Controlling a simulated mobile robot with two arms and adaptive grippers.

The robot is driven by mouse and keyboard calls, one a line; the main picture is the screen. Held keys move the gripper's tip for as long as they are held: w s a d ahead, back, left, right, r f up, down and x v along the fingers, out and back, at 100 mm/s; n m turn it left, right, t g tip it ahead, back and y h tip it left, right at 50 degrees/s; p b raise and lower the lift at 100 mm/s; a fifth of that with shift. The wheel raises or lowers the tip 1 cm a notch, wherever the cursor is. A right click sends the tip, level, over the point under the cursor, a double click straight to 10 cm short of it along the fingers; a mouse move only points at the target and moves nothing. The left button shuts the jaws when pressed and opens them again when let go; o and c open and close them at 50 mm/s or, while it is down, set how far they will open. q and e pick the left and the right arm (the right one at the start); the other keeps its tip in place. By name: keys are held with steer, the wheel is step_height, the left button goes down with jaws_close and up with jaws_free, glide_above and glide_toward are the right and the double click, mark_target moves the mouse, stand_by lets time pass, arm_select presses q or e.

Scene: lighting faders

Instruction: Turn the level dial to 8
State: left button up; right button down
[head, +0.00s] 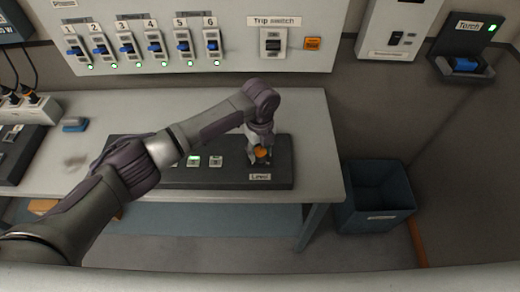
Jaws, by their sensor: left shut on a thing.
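The level dial (261,153) is a small orange knob at the right end of a dark control panel (228,177) on the table. A label reading "Level" (260,177) sits just below it. My left gripper (260,157) points down over the dial and is shut on it. The fingers hide much of the dial, and I cannot read its setting. My left arm covers the left part of the panel. Two small buttons, one lit green (193,161), show beside the arm. My right gripper is not in view.
A wall board (140,18) carries a row of numbered breakers and a trip switch (272,42). A blue bin (376,197) stands on the floor right of the table (315,135). A blue block (75,125) lies at the table's left. A torch holder (465,62) hangs at right.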

mark_target(260, 151)
arm_select(q)
steer(key=m+b, duration=0.1)
steer(key=m, duration=0.5)
steer(key=shift+m, duration=0.3)
steer(key=m+b, duration=0.1)
steer(key=m, duration=0.5)
steer(key=shift+b, duration=0.35)
steer(key=shift+m, duration=0.3)
steer(key=o, duration=1.1)
steer(key=shift+o, duration=0.2)
step_height(260, 151, up, 12)
